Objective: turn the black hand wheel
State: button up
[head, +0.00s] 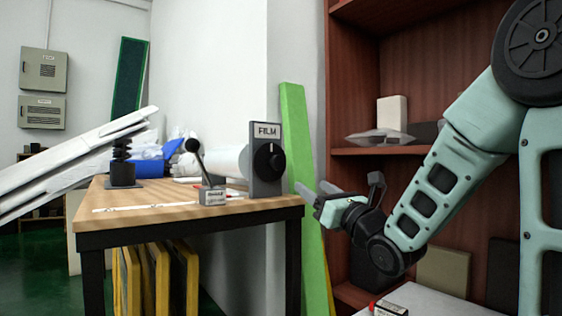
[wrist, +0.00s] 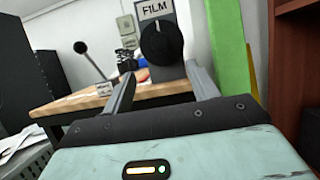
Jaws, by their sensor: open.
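The black hand wheel (head: 269,161) is a round knob with a pale mark at its top. It sits on the face of a grey upright plate labelled FILM (head: 266,131), at the right end of the wooden table. In the wrist view the wheel (wrist: 162,42) shows ahead, above and between my fingers. My gripper (head: 318,193) is right of the table's end, lower than the wheel and apart from it. In the wrist view my gripper (wrist: 160,82) is open, with nothing between its fingers.
The wooden table (head: 150,197) also holds a lever with a black ball (head: 192,146) on a small labelled block, and a black spring-like part (head: 122,165). A green board (head: 292,130) leans just right of the table. A brown shelf (head: 375,151) stands behind my arm.

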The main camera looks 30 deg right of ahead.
aim_at(279, 162)
jog(key=p+x, duration=0.3)
jog(key=p, duration=0.6)
jog(key=shift+r, duration=0.25)
jog(key=shift+w+p, duration=0.1)
jog(key=shift+p, duration=1.05)
jog(key=p+x, duration=0.4)
jog(key=x, duration=0.6)
jog(key=shift+w+p, duration=0.15)
jog(key=shift+p, duration=0.15)
jog(key=shift+w, duration=0.6)
jog(key=c, duration=1)
